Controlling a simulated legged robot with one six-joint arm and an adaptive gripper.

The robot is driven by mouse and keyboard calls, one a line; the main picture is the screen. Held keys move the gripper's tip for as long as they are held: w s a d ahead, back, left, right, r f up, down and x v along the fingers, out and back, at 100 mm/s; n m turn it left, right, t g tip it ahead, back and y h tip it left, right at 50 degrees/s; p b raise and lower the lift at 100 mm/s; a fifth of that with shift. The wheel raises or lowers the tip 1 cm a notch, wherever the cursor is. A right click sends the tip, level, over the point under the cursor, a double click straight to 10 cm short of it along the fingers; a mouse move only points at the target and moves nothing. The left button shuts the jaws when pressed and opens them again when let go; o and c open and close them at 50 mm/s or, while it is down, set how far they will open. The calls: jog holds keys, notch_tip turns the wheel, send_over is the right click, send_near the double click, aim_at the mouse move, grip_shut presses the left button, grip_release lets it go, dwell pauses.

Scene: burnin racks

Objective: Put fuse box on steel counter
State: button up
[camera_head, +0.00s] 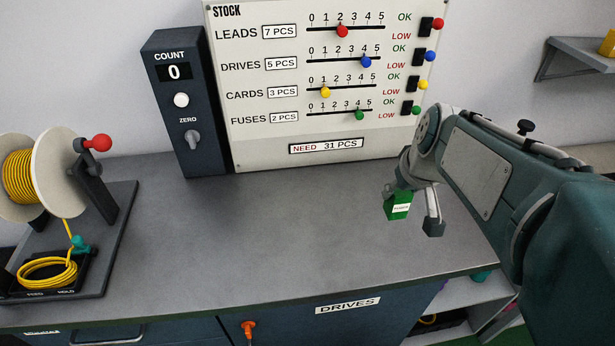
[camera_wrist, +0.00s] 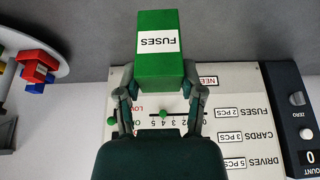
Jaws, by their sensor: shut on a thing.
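The fuse box is a small green box (camera_head: 398,206) with a white label. In the wrist view the label on the green box (camera_wrist: 157,62) reads FUSES. My gripper (camera_head: 415,212) is shut on it, with a finger on either side in the wrist view (camera_wrist: 158,88). The box is held above the right part of the grey steel counter (camera_head: 270,225). Its underside looks clear of the counter, but the exact gap is hard to tell.
A wire spool stand (camera_head: 95,225) is at the counter's left. A dark count unit (camera_head: 185,105) and a white stock board (camera_head: 260,140) stand along the back. The counter's middle is bare. A wall shelf (camera_head: 575,58) is at right.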

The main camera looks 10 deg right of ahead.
jog(key=shift+a, duration=0.6)
jog(key=w+a+f, duration=0.2)
jog(key=w+f, duration=0.1)
jog(key=w+a+f, duration=0.3)
jog(key=w, duration=0.1)
jog(key=w+a+f, duration=0.3)
jog(key=shift+w+a+f, duration=0.1)
jog(key=shift+w+f, duration=0.1)
jog(key=shift+w, duration=0.05)
jog(key=shift+w+f, duration=0.15)
jog(key=shift+f, duration=0.8)
jog(key=shift+w+f, duration=0.1)
jog(key=shift+f, duration=0.85)
jog(key=shift+a, duration=0.1)
jog(key=o, duration=1.2)
jog(key=shift+c, duration=0.2)
